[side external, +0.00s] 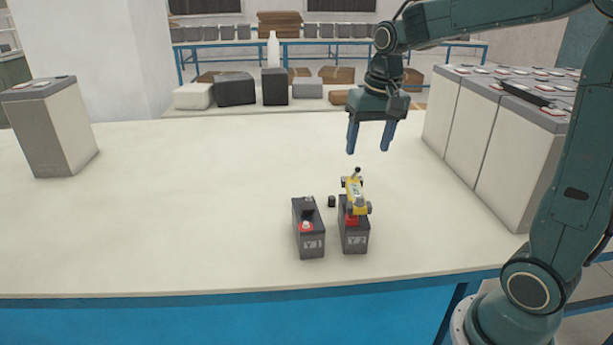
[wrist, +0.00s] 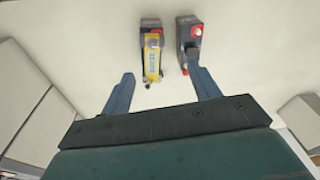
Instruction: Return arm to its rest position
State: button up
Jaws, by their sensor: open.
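My gripper (side external: 369,138) is open and empty. It hangs fingers down above the table (side external: 200,220), behind and above two small dark batteries. The left battery (side external: 308,238) has a red terminal on top. The right battery (side external: 354,239) carries a yellow device (side external: 354,196) on its top. In the wrist view the open fingers of my gripper (wrist: 160,90) point towards the yellow device (wrist: 152,60) and the other battery (wrist: 188,45), clear of both.
Large grey-and-white batteries (side external: 490,140) stand in a row at the right, close to my arm. Another large battery (side external: 50,130) stands at the far left. The table's middle left is clear.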

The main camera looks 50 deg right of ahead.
jog(key=s+a+n+t, duration=0.2)
jog(key=s+a+n, duration=0.1)
jog(key=s, duration=0.5)
jog(key=s+a+n+t, duration=0.1)
jog(key=s+a+n, duration=0.2)
jog(key=s+a, duration=0.3)
jog(key=s, duration=0.2)
jog(key=shift+s+a+r+n+t, duration=0.2)
jog(key=shift+s+r+n+t, duration=0.1)
jog(key=shift+s+r+t, duration=0.1)
